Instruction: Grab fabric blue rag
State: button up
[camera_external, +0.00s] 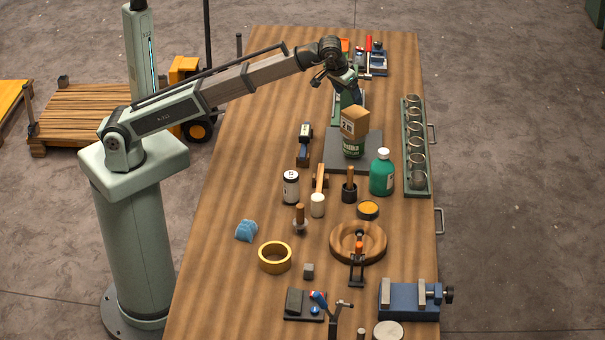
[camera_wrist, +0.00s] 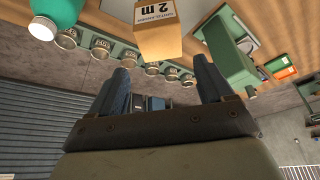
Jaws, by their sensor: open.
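The blue rag (camera_external: 246,230) is a small crumpled cloth lying on the left part of the wooden table, left of a yellow ring. It does not show in the wrist view. My gripper (camera_external: 348,98) is far from it, at the far end of the table, behind a cardboard box (camera_external: 355,122). In the wrist view my gripper (camera_wrist: 163,78) has its two fingers spread apart, with nothing between them. The cardboard box (camera_wrist: 156,28) shows beyond the fingers in that view.
A green bottle (camera_external: 382,172), a white-and-black can (camera_external: 290,187) and a brush (camera_external: 300,218) stand nearer. The yellow ring (camera_external: 275,257) is close to the rag. The table (camera_external: 215,225) is bare left of the rag.

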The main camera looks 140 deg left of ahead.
jog(key=w+d+f+m+t, duration=0.1)
jog(key=w+d+m, duration=0.2)
jog(key=w+d, duration=0.95)
jog(key=w+d+f+m, duration=0.1)
jog(key=w+d, duration=0.1)
jog(key=d, duration=0.6)
jog(key=w+d+f+m, duration=0.1)
jog(key=d+f, duration=0.1)
jog(key=d, duration=0.5)
jog(key=n+g+h, duration=0.1)
jog(key=n+h, duration=0.3)
jog(key=n, duration=0.7)
send_over(246, 224)
notch_tip(246, 224, down, 7)
jog(key=shift+a+f, duration=0.1)
jog(key=shift+f, duration=6.55)
jog(key=shift+c, duration=0.3)
